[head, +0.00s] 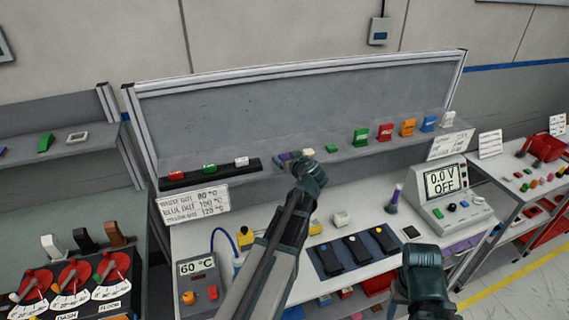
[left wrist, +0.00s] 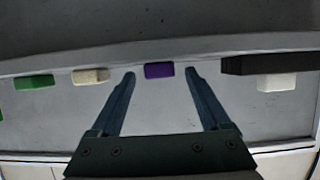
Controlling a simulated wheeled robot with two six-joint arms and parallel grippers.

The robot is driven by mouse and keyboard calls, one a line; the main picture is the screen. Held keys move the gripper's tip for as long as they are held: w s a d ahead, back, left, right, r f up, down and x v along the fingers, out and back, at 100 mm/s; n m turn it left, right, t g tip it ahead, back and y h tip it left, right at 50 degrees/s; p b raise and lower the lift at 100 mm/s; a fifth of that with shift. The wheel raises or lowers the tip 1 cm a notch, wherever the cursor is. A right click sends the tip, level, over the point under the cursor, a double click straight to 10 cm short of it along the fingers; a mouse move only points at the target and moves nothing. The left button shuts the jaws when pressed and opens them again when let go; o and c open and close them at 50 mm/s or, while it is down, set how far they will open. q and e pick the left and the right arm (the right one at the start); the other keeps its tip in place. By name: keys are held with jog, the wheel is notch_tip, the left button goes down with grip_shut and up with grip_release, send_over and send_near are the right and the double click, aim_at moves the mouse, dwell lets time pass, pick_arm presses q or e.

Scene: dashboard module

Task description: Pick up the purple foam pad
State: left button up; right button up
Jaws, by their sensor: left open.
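The purple foam pad (head: 284,156) lies on the grey shelf, partly hidden by my left gripper in the head view. In the left wrist view the purple foam pad (left wrist: 159,70) lies between the tips of the two open fingers, with a gap on each side. My left gripper (head: 298,164) is over the shelf, with its fingers mostly hidden by the wrist in the head view. It holds nothing. My right gripper (head: 424,288) is low at the right, in front of the bench; its jaws cannot be made out.
Beside the pad are a cream block (left wrist: 90,76) and a green block (left wrist: 35,82) on one side and a black strip (head: 210,171) with coloured blocks on the other. Red, orange and blue pieces stand along the shelf. A meter (head: 446,190) stands on the bench below.

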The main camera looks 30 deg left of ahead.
pick_arm(q)
jog(key=shift+w+a+f, duration=0.2)
jog(key=shift+w+a, duration=0.1)
jog(key=shift+s+r, duration=0.1)
jog(key=shift+c, duration=0.9)
grip_shut()
